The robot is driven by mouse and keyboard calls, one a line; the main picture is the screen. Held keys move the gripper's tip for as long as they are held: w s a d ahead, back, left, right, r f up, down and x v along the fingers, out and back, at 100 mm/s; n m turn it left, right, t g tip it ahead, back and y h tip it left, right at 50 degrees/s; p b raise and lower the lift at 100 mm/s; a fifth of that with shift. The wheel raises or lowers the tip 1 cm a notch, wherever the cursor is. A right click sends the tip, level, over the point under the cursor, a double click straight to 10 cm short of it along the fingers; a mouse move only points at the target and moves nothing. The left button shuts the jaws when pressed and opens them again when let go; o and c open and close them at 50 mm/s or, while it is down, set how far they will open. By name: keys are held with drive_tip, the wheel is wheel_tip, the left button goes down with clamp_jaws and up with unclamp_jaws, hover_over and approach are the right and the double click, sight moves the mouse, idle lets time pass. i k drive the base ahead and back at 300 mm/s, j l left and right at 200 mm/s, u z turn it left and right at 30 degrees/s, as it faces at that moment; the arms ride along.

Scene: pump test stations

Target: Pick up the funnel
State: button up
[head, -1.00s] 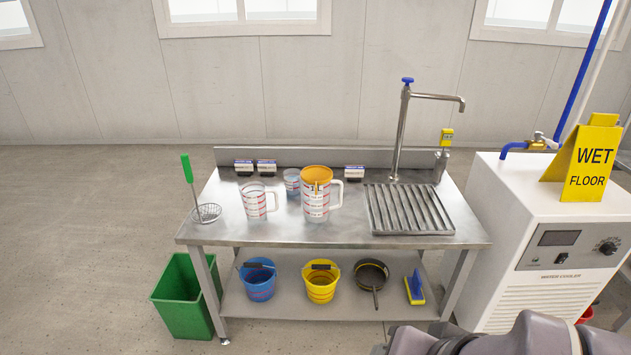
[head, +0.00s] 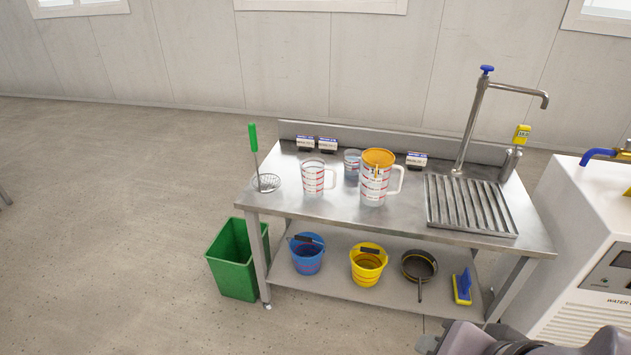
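The orange funnel (head: 378,157) sits in the mouth of the large clear measuring jug (head: 374,190), with its wide rim at the top and its narrow part showing inside the jug. The jug stands upright on the steel table (head: 330,215), its handle to the right. My gripper is not in view. Only a grey part of my arm shows at the bottom right, well in front of the table and apart from the funnel.
A smaller jug (head: 313,178), a small beaker (head: 352,164) and a skimmer (head: 268,182) stand left of the large jug. A drain grate (head: 470,205) and tap (head: 470,130) are at right. A green bin (head: 236,262) stands left; floor further left is clear.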

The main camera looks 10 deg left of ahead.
sight(377, 158)
drive_tip(key=i+j+z, duration=0.3)
drive_tip(key=j, duration=0.15)
drive_tip(key=i+j+z, duration=0.1)
drive_tip(key=j+z, duration=0.15)
drive_tip(key=j, duration=0.25)
drive_tip(key=i+j+z, duration=0.1)
drive_tip(key=j+z, duration=0.2)
drive_tip(key=j, duration=0.2)
drive_tip(key=j+z, duration=0.3)
drive_tip(key=j, duration=0.25)
drive_tip(key=i, duration=0.05)
